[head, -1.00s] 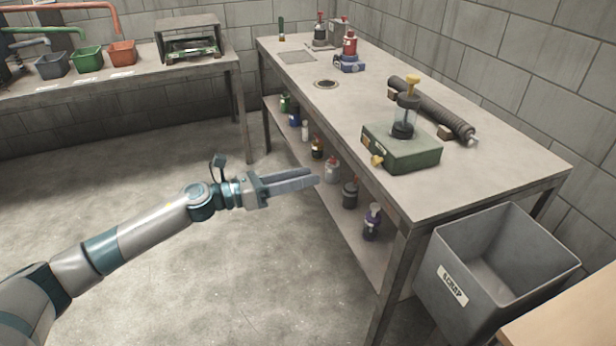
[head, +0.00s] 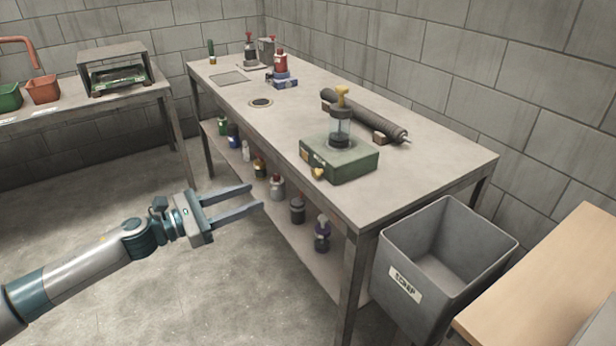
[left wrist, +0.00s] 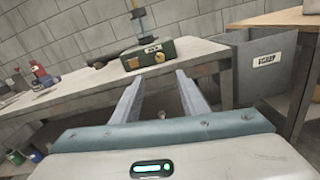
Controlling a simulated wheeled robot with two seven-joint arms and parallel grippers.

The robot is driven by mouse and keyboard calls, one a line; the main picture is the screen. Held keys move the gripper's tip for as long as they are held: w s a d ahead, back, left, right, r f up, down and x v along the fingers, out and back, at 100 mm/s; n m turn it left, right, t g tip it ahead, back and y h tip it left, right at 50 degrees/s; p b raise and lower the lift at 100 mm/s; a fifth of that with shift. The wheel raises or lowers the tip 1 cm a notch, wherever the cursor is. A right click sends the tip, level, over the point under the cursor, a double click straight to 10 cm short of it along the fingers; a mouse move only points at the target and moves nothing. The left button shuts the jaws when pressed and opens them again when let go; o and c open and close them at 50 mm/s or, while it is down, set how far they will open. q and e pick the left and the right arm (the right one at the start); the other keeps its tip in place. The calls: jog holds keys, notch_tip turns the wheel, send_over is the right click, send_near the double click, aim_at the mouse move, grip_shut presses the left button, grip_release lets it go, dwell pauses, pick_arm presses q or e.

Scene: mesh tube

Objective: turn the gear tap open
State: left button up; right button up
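A green box with a clear cylinder on top (head: 339,158) stands near the front of the grey workbench. A yellow tap (head: 318,174) sits low on its front left face, and a yellow knob (head: 342,92) tops the cylinder. In the left wrist view the green box (left wrist: 150,54) is ahead, with the yellow tap (left wrist: 133,63) on its face. My left gripper (head: 256,199) is open and empty, in front of the bench and below its top, apart from the tap. It also shows in the left wrist view (left wrist: 158,80). My right gripper is not in view.
A grey scrap bin (head: 400,290) stands at the bench's right end, by a wooden surface (head: 560,290). A dark mesh tube (head: 365,115) lies behind the green box. Bottles (head: 277,187) line the lower shelf. The floor before the bench is clear.

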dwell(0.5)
pick_arm(q)
jog(key=p, duration=0.2)
send_near(313, 174)
jog(key=x, duration=0.7)
jog(key=shift+r, duration=0.1)
jog(key=shift+w+d, duration=0.3)
jog(key=shift+d, duration=0.2)
jog(key=shift+w+d, duration=0.15)
jog(key=shift+d, duration=0.05)
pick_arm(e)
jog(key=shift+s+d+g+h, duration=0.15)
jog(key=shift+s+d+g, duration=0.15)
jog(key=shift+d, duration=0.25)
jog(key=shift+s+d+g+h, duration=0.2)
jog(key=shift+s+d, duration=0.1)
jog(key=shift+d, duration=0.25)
pick_arm(q)
jog(key=shift+c, duration=0.6)
grip_shut()
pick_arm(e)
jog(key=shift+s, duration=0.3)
